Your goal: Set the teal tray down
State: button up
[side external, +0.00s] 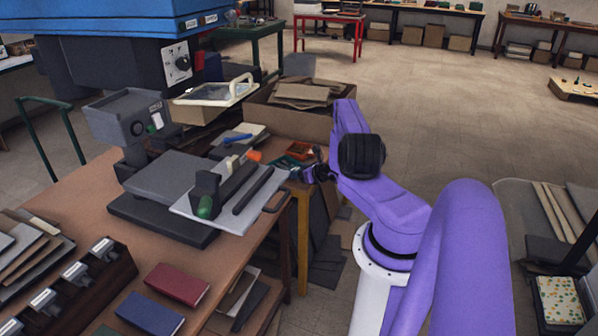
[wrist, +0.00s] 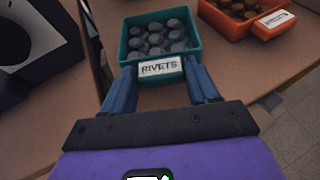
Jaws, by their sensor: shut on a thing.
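The teal tray (wrist: 127,52) is in the upper middle of the wrist view, filled with several grey rounded rivets (wrist: 158,40). Its front carries a white label (wrist: 160,67) reading RIVETS. My gripper (wrist: 160,74) has its blue fingers on both sides of this label tab and is shut on it. The tray looks level. I cannot tell whether its base touches the brown table top (wrist: 238,72). In the side view my gripper (side external: 314,173) is at the table's right edge, and the tray is too small there to make out clearly.
An orange tray (wrist: 209,16) of brownish pieces, with its own label, stands right of the teal tray. A dark machine (wrist: 42,35) is on the left in the wrist view. In the side view a grey plate (side external: 236,221) with black bars stands left of my gripper.

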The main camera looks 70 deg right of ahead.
jog(key=shift+f, duration=0.3)
jog(key=o, duration=1.2)
jog(key=shift+s, duration=0.1)
